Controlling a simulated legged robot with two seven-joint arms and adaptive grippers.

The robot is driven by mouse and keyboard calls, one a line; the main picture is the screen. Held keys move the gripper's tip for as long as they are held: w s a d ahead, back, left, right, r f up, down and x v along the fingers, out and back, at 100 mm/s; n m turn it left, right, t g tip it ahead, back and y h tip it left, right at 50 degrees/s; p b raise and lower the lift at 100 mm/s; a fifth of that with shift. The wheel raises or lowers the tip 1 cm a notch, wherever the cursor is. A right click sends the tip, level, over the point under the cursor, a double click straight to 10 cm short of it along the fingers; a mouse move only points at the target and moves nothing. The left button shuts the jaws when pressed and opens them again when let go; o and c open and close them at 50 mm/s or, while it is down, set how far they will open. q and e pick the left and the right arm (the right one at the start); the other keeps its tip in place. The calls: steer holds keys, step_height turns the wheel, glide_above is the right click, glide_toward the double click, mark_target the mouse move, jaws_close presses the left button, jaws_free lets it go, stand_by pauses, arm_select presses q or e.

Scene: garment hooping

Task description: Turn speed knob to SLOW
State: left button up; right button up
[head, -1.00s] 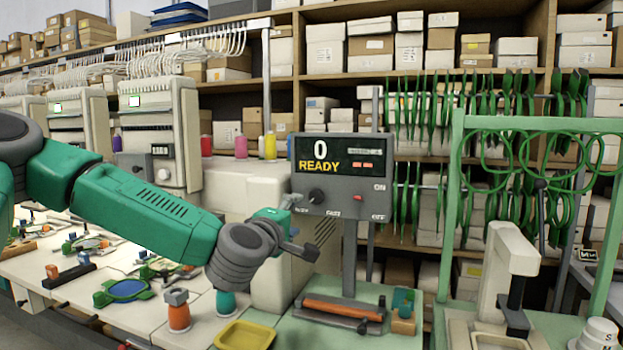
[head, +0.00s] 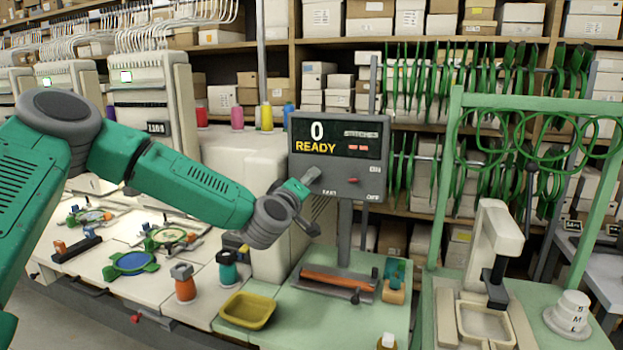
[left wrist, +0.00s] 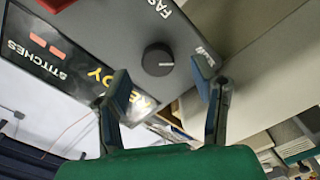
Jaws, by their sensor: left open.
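The grey control panel (head: 340,187) stands on a post, and its screen reads 0 and READY. The dark round speed knob (left wrist: 158,60) shows in the left wrist view with a small light mark on its right side. A partly cut-off label starting FAS is above it, and a small unreadable label is by the right fingertip. My left gripper (left wrist: 162,82) is open, with its fingers on either side of the knob, apparently short of it; contact cannot be told. In the head view my left gripper (head: 314,201) is in front of the panel's lower left and hides the knob.
Below the panel, a green table (head: 300,318) holds an orange-barred fixture (head: 338,281). A yellow tray (head: 247,310) and small orange and teal bottles stand to the left. A white hooping press (head: 496,235) stands to the right. A large white machine body is behind my arm.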

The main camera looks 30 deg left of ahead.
arm_select(q)
steer(key=x, duration=0.3)
steer(key=shift+w, duration=0.2)
steer(key=c, duration=1.2)
steer(key=shift+o, duration=0.4)
steer(key=shift+m, duration=0.9)
steer(key=o, duration=1.1)
steer(key=shift+a, duration=0.15)
